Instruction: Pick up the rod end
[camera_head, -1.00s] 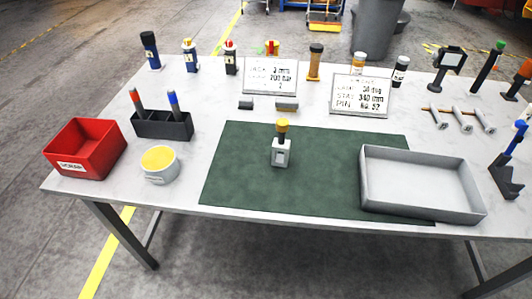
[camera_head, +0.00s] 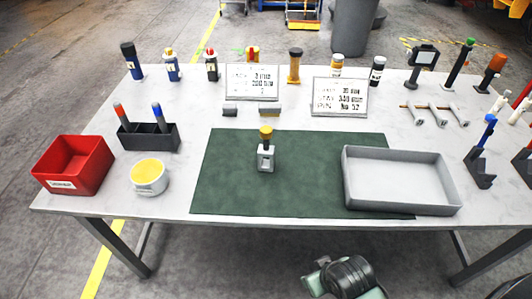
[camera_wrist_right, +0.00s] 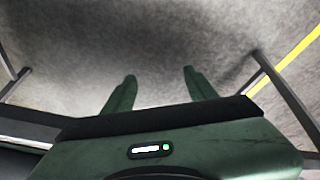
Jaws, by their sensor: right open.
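The rod end appears to be the upright piece on the green mat, a light grey block with an opening (camera_head: 265,158), a dark neck and a yellow-orange cap. It stands near the middle of the green mat (camera_head: 225,185), with nothing touching it. My right gripper (camera_wrist_right: 159,76) is open and empty in the right wrist view, its two green fingers apart above the floor. Part of my right arm shows at the bottom of the head view, in front of the table's near edge and well apart from the rod end. My left gripper is not in view.
A grey tray (camera_head: 348,190) overlaps the mat's right side. A red bin (camera_head: 62,178), a round pot (camera_head: 149,187) and a dark holder (camera_head: 150,140) stand left. Two sign plates (camera_head: 252,83) (camera_head: 340,98) and several bottles stand behind. The mat around the rod end is clear.

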